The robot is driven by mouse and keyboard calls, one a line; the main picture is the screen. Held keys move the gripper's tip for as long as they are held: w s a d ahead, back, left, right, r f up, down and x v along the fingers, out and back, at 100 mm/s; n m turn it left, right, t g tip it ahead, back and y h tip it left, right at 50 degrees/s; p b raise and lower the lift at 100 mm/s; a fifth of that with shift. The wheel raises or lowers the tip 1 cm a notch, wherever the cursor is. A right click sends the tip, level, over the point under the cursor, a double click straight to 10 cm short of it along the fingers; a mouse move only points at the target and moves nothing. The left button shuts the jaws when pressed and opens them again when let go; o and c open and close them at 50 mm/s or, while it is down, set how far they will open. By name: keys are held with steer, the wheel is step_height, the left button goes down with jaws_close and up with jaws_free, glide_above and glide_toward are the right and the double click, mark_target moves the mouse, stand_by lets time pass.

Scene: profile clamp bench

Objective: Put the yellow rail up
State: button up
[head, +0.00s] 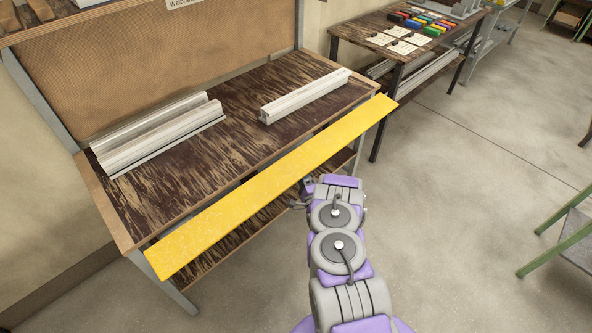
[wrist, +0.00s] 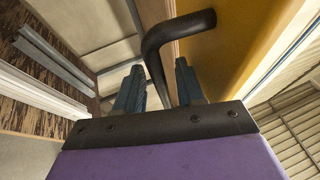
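The yellow rail (head: 275,185) is a long flat yellow board running along the bench's front edge, from lower left to upper right. In the wrist view its yellow face (wrist: 235,45) fills the upper right, and a bent black handle (wrist: 152,50) stands out from it. My gripper (head: 306,190) is at the near side of the rail, around its middle; the arm partly hides the fingers. In the wrist view the two dark fingers of my gripper (wrist: 160,85) are apart, with the handle between them and a small gap showing beside it.
The bench (head: 235,120) has a dark streaked wooden top. Pale profiles (head: 160,135) lie at its left and another profile (head: 305,95) lies toward its right. A second table (head: 365,35) with cards and coloured blocks stands behind right. A green-framed stand (head: 570,240) is at right; floor between is clear.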

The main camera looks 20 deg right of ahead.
steer(key=shift+r, duration=0.1)
steer(key=d, duration=0.2)
steer(key=shift+d+f, duration=0.25)
steer(key=shift+d, duration=0.1)
steer(key=shift+c, duration=0.9)
steer(key=shift+d, duration=0.2)
steer(key=shift+c, duration=0.6)
steer(key=shift+a, duration=0.5)
steer(key=c, duration=0.3)
steer(key=shift+a+r, duration=0.1)
steer(key=shift+a, duration=0.65)
jaws_close()
steer(key=shift+d, duration=0.45)
